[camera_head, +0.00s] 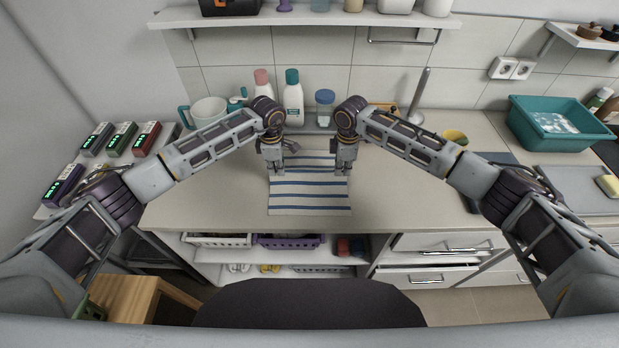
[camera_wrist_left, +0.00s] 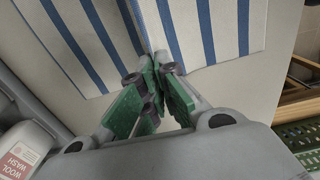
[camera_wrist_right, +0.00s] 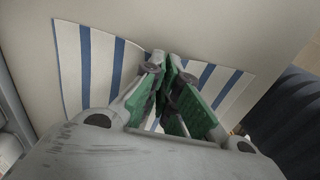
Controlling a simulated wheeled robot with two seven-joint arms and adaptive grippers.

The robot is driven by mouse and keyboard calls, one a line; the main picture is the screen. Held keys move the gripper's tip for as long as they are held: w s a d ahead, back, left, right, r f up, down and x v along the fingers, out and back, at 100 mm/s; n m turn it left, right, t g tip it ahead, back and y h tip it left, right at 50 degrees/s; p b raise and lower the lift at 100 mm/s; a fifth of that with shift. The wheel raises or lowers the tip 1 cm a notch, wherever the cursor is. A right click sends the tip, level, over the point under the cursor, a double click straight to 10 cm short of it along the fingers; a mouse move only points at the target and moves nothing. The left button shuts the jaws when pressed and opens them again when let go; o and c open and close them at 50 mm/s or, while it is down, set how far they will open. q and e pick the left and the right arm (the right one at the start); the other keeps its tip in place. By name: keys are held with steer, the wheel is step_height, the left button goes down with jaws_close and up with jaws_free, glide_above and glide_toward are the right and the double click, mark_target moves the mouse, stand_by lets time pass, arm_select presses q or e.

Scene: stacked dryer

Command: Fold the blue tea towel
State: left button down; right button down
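The blue-and-white striped tea towel (camera_head: 310,198) lies on the beige worktop in front of me, its near part flat and spread out. My left gripper (camera_head: 278,172) is at its far left part, and my right gripper (camera_head: 343,172) is at its far right part. In the left wrist view the fingertips (camera_wrist_left: 155,58) are together, with the striped cloth (camera_wrist_left: 208,30) drawn into a crease at them. In the right wrist view the fingertips (camera_wrist_right: 168,62) are also together, and the cloth (camera_wrist_right: 85,60) bends in towards them. The pinched cloth itself is mostly hidden by the fingers.
White bottles (camera_head: 293,98), a blue-lidded jar (camera_head: 325,105) and a white-and-teal jug (camera_head: 208,112) stand along the back wall. A teal basin (camera_head: 560,125) is at the right. The worktop (camera_head: 210,195) is clear left of the towel. Open shelves and drawers (camera_head: 440,243) are below.

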arm_select(q)
steer(key=shift+r+p, duration=0.3)
steer(key=shift+r, duration=0.15)
arm_select(e)
steer(key=shift+r, duration=0.45)
arm_select(q)
steer(key=shift+r, duration=0.2)
arm_select(e)
steer(key=shift+r, duration=0.2)
